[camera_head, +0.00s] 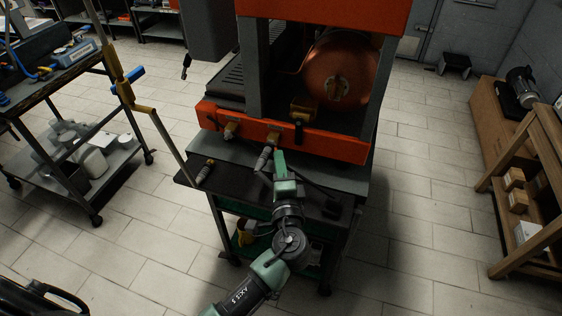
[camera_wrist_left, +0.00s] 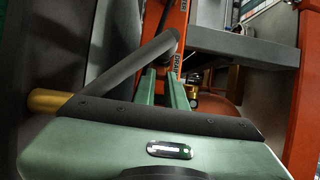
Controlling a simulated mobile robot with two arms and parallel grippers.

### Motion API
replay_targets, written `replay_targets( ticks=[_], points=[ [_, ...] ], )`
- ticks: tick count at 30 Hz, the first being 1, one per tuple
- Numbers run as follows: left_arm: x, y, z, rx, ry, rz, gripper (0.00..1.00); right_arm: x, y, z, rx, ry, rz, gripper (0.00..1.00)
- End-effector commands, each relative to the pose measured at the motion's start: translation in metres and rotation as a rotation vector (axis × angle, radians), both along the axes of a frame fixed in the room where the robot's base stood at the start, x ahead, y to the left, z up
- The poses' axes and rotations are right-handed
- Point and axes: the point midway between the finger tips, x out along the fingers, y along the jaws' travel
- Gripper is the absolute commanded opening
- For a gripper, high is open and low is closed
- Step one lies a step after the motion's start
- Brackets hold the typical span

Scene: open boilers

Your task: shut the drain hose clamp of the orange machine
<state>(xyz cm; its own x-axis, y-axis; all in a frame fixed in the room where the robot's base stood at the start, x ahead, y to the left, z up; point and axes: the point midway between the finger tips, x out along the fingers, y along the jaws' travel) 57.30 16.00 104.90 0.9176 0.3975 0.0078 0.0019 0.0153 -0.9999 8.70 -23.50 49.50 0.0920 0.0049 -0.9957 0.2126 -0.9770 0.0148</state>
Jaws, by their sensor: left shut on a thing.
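The orange machine (camera_head: 335,146) stands on a dark cart. A grey ribbed hose end (camera_head: 264,158) hangs from its lower front panel at a brass fitting. My right gripper is not in view.
Another grey hose end (camera_head: 205,171) lies on the black cart shelf at the left. A tool cart (camera_head: 75,165) stands further left, and a wooden shelf (camera_head: 530,165) at the right. The tiled floor between is clear. A dark grey bar (camera_wrist_left: 130,72) crosses close to the wrist camera.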

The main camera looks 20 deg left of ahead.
Motion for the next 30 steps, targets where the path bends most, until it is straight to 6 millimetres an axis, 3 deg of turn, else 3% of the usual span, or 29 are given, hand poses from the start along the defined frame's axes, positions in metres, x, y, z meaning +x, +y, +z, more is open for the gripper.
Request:
replay_targets(
  ticks=[7,17,18,20,30],
  points=[
    [-0.0046,0.0089,0.0001,0.003,0.005,-0.176,0.0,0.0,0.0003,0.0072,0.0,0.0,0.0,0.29],
    [-0.0047,0.0085,-0.0003,0.0,0.005,-0.197,0.0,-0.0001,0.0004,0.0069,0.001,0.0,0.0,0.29],
    [-0.0047,0.0084,-0.0003,0.0,0.005,-0.197,0.17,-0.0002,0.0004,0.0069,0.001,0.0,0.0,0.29],
    [-0.0046,0.0085,-0.0002,0.0,0.005,-0.197,0.34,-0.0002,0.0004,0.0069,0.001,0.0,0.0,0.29],
    [-0.0059,0.0078,-0.0002,-0.001,0.004,-0.196,0.35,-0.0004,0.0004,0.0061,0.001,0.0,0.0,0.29]
  ],
)
